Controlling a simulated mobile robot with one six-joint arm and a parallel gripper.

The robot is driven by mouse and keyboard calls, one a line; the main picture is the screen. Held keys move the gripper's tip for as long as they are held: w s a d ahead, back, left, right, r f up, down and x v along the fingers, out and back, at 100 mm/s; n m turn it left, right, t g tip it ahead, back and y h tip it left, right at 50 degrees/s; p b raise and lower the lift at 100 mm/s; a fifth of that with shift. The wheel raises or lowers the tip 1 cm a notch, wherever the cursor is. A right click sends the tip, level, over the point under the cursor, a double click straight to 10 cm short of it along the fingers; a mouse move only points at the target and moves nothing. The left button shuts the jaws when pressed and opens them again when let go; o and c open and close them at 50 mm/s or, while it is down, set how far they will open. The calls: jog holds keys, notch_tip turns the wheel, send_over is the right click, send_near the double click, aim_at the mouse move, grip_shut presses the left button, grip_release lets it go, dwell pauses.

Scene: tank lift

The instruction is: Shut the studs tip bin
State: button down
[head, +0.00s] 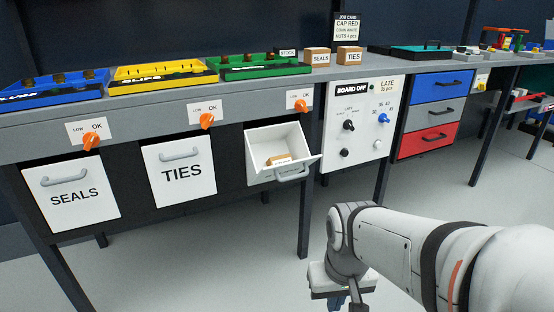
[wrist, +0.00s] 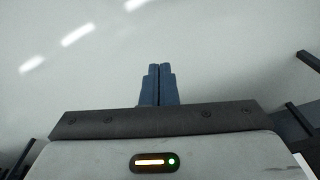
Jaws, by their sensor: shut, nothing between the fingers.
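The tip bin at the right of the row (head: 268,152) is tilted open, and its white inside shows. A small tan box (head: 279,160) lies in it; its print is too small to read. A grey handle (head: 292,173) is on its front, whose label is out of sight. The other two bins, SEALS (head: 75,195) and TIES (head: 180,171), show their labelled fronts. My gripper shows in the wrist view (wrist: 158,84) with its blue fingers together and nothing between them. In the head view it hangs low over the floor, right of and below the open bin, apart from it.
Orange knobs (head: 206,121) sit on plates above the bins. A white switch panel (head: 361,125) stands right of the open bin, beside a bench leg (head: 306,215). Blue, grey and red drawers (head: 428,140) are further right. The floor before the bins is clear.

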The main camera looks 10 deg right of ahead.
jog(key=shift+a, duration=0.1)
jog(key=w+a+r+m+t+y+p, duration=0.1)
jog(key=w+a+m+t+y, duration=0.2)
jog(key=w+a+m+y, duration=0.95)
jog(key=w+d+m+t+h+p, duration=0.1)
jog(key=w+d+m+t+h, duration=0.4)
jog(key=d+m, duration=0.4)
jog(key=w+d+m+t+h, duration=0.2)
jog(key=w+d+m+t, duration=0.5)
jog(key=m, duration=0.4)
jog(key=w+a+g+b, duration=0.1)
jog(key=w+a+b, duration=0.2)
jog(key=w, duration=0.8)
jog(key=shift+w+a+r+b, duration=0.3)
jog(key=shift+a+r+b, duration=0.1)
jog(key=shift+b, duration=0.35)
